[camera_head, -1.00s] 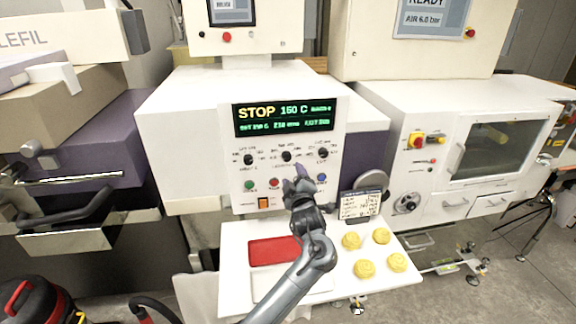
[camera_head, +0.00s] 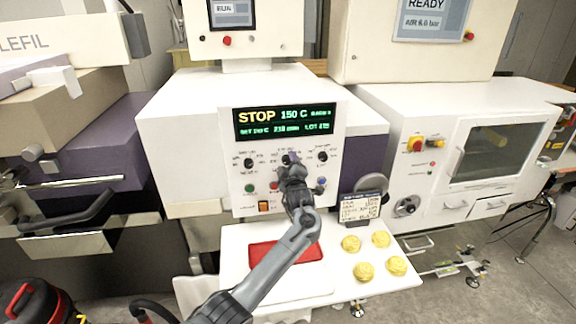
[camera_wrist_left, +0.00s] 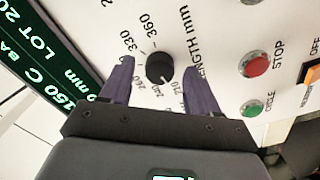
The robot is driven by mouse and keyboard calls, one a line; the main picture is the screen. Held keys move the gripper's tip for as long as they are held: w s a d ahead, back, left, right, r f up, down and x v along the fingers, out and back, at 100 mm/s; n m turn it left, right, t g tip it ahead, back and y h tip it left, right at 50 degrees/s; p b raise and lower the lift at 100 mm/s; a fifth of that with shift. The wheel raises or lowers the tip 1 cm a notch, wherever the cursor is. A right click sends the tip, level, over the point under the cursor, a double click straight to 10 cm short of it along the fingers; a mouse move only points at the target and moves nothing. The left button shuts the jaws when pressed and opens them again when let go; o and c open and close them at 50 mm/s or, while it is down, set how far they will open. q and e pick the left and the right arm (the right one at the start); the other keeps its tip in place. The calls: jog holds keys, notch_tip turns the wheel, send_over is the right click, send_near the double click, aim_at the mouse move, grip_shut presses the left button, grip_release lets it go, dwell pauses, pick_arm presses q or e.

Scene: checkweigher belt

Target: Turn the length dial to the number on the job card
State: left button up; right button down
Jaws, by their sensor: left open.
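The length dial (camera_wrist_left: 160,67) is a small black knob on the white panel, with "LENGTH mm" and numbers such as 330, 360 and 210 around it in the left wrist view. My left gripper (camera_head: 290,161) is at the panel's middle dial. Its two purple fingers stand open on either side of the knob, with gaps visible. In the head view the gripper mostly hides this dial. The job card (camera_head: 360,207) is a dark-framed card at the panel's lower right; its writing is too small to read. The display (camera_head: 285,121) shows STOP, 150 C and about 210 mm.
Other black dials flank it, left (camera_head: 249,163) and right (camera_head: 322,157). Below are a green button (camera_head: 250,188), the red stop button (camera_wrist_left: 254,64) and an orange switch (camera_head: 264,206). A white shelf (camera_head: 235,262) bears a red tray (camera_head: 262,252) and several yellow rounds (camera_head: 363,271).

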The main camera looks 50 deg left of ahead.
pick_arm(q)
jog(key=c, duration=1)
jog(key=shift+c, duration=0.2)
